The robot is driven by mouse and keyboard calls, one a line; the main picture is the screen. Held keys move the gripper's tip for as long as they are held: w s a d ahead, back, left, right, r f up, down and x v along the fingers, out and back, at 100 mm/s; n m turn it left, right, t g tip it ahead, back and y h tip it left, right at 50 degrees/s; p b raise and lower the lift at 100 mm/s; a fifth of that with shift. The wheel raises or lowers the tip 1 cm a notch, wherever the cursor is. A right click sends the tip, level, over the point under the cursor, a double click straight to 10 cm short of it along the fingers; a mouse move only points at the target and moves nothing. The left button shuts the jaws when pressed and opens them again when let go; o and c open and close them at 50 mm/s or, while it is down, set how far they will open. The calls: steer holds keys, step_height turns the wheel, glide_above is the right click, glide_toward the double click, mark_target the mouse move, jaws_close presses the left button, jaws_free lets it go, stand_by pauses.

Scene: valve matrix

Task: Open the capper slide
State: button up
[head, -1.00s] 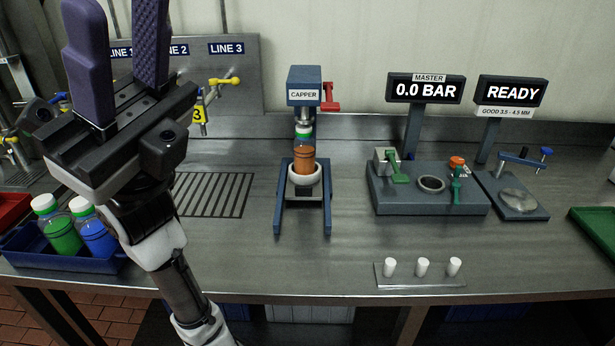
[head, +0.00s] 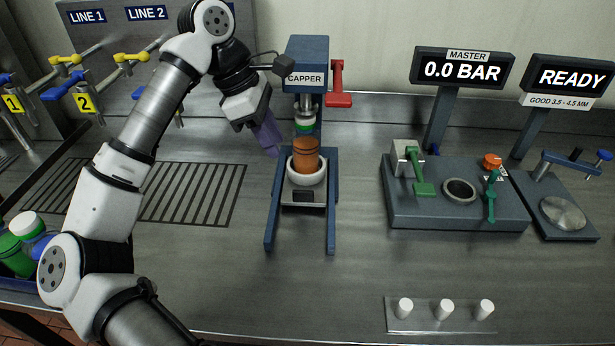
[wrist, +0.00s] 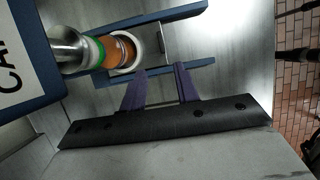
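The capper (head: 307,50) is a blue press with a white label. Its slide is in under the press head; a white cup (head: 292,172) on it holds a bottle with orange contents (head: 306,155). A small black handle (head: 302,196) is at the slide's front, between the blue rails. My gripper (head: 270,145) is just left of the bottle, pointing down and right, apart from the handle. In the wrist view its two purple fingers (wrist: 160,72) are apart with nothing between them. The cup (wrist: 128,55) and bottle (wrist: 120,50) show beyond the fingertips there.
A red lever (head: 338,88) sticks out at the capper's right side. A grey station with a green lever (head: 424,188) stands to the right. White caps on a clear plate (head: 425,325) lie at the front right. The counter before the capper is clear.

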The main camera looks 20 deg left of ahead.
mark_target(303, 191)
steer(key=p+x, duration=0.3)
steer(key=x, duration=1)
steer(key=shift+d+f, duration=0.2)
steer(key=shift+f, duration=0.05)
jaws_close()
